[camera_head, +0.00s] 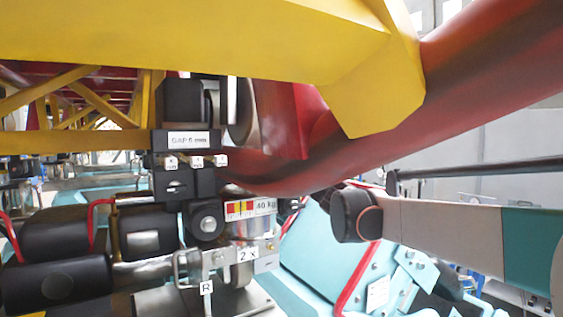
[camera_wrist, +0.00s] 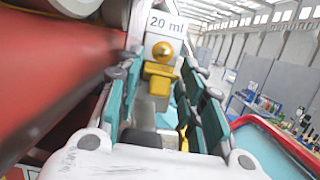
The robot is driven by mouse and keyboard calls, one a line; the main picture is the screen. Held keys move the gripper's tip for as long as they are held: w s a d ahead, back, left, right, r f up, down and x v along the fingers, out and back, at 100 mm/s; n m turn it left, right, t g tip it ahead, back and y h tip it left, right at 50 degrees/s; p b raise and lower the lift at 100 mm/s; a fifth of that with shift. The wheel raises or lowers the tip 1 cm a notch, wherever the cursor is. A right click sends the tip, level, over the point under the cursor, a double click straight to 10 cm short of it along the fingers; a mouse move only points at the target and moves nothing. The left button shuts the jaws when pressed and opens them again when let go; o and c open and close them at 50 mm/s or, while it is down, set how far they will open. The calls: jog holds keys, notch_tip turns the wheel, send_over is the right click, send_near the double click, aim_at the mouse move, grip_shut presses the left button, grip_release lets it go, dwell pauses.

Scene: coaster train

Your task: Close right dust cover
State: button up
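I cannot make out with certainty which part is the right dust cover. In the wrist view, a pale block labelled "20 ml" (camera_wrist: 166,24) carries a gold, pointed fitting (camera_wrist: 162,51). A yellow piece (camera_wrist: 159,78) sits just below the fitting. My gripper (camera_wrist: 161,88) has its teal-padded fingers spread to either side of the line to these parts. The fingers are apart, and nothing is clearly clamped between them. In the head view my pale and teal arm reaches in from the right, and my gripper is not clearly visible there.
A thick red tube (camera_head: 480,75) and a yellow beam (camera_head: 180,40) cross above the work area. A black unit labelled "GAP" (camera_head: 186,162) and a "40 kg" cylinder (camera_head: 250,226) stand left of my arm. The red tube also runs close along the left in the wrist view (camera_wrist: 45,75).

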jog(key=v, duration=1.2)
